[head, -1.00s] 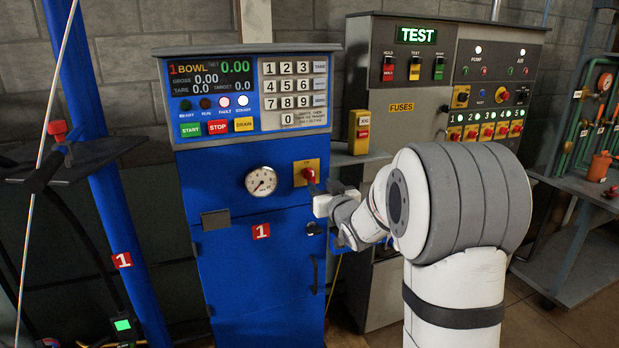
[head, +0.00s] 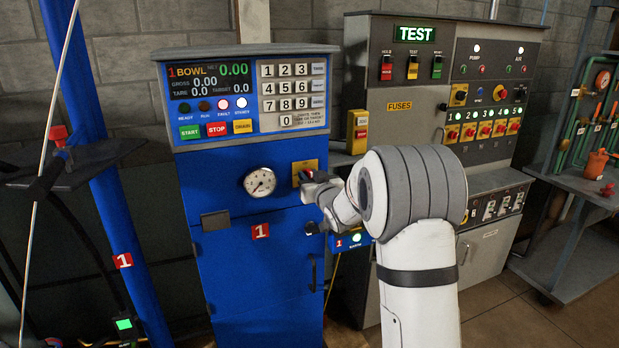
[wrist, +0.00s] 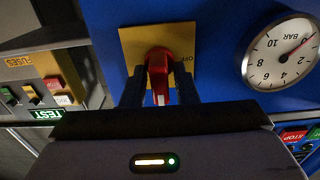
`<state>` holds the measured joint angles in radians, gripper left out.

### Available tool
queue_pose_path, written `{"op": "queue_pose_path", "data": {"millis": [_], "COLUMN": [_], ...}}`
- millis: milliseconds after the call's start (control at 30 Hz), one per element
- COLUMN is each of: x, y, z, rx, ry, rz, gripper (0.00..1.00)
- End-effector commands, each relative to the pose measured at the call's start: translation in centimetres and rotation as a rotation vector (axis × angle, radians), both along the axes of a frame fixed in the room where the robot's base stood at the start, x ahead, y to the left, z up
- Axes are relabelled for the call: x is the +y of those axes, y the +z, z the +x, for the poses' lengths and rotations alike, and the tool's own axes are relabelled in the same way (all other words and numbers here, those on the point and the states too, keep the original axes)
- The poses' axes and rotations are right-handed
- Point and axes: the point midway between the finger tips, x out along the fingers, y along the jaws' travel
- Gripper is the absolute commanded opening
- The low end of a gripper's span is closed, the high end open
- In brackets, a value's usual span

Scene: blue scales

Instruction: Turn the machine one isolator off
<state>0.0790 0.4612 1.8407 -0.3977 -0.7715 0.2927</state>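The machine one isolator is a red rotary knob (wrist: 158,62) on a yellow square plate (wrist: 129,46) on the front of the blue cabinet. In the wrist view, which is upside down, its handle points down the picture, and an OFF label shows at the plate's right side. My gripper (wrist: 160,92) has its two dark fingers on either side of the handle, with small gaps seeming to show. In the head view my gripper (head: 308,184) covers most of the knob, and the plate (head: 303,166) shows above it.
A pressure gauge (head: 260,182) sits left of the isolator. The keypad and display panel (head: 208,82) is above. A grey TEST cabinet (head: 405,101) with fuses and switches stands to the right. A yellow switch box (head: 358,131) is close to my arm.

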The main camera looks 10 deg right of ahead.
Motion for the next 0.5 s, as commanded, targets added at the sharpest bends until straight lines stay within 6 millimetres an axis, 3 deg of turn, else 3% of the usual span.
{"op": "queue_pose_path", "data": {"millis": [300, 500], "x": [0.05, 0.07], "y": [0.01, -0.01], "z": [-0.02, -0.02], "rx": [0.000, 0.000], "ry": [0.001, 0.001], "rz": [0.000, -0.002], "gripper": [0.00, 0.00]}}
